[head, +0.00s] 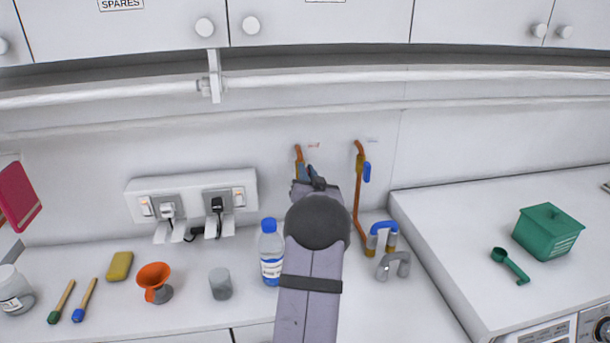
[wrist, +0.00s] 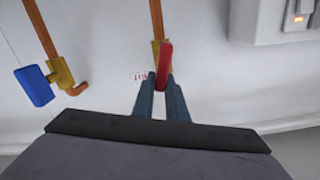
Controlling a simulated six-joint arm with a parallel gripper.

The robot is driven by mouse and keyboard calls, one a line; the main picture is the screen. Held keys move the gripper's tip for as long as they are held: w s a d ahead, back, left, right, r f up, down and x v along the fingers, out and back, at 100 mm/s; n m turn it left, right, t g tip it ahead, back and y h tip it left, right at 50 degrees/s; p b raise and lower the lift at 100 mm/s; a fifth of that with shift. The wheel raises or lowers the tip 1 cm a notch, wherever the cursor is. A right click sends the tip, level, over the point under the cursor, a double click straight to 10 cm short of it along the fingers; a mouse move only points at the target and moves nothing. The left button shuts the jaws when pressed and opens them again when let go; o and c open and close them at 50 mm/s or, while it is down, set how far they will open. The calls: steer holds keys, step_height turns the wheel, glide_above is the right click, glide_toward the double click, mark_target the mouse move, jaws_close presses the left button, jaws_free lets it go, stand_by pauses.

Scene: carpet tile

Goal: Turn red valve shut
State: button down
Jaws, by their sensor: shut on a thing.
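The red valve handle (wrist: 164,66) shows in the wrist view on a brass valve body on a copper pipe (wrist: 157,20). My gripper (wrist: 162,82) has its two blue-grey fingers around the red handle, shut on it. The handle runs nearly in line with its pipe, slightly tilted. In the head view my gripper (head: 311,172) is up at the wall and hides the red handle; only the upper copper pipe (head: 299,153) shows. A second valve with a blue handle (wrist: 34,86) stands beside it, also seen in the head view (head: 367,172).
A water bottle (head: 270,252) stands left of my arm. A socket panel (head: 190,197) with plugs is on the wall to the left. Bent pipe pieces (head: 394,264) lie right of my arm. A raised white top (head: 450,240) holds a green box (head: 548,232).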

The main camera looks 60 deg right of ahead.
steer(key=m, duration=0.3)
steer(key=shift+s+d+f+m+b, duration=0.25)
steer(key=shift+s+d+m+b, duration=0.05)
steer(key=shift+m+b, duration=0.1)
steer(key=shift+s+d+f+m+p, duration=0.15)
steer(key=shift+f+m, duration=0.2)
steer(key=shift+m, duration=1.5)
steer(key=shift+s+d+f+m+p, duration=0.15)
steer(key=shift+f+m, duration=0.25)
steer(key=shift+m, duration=1.4)
steer(key=shift+s+d+f+m, duration=0.15)
steer(key=shift+f+m, duration=0.2)
steer(key=shift+m, duration=1.5)
steer(key=c, duration=1.8)
jaws_free()
steer(key=shift+o, duration=0.2)
steer(key=shift+a, duration=0.1)
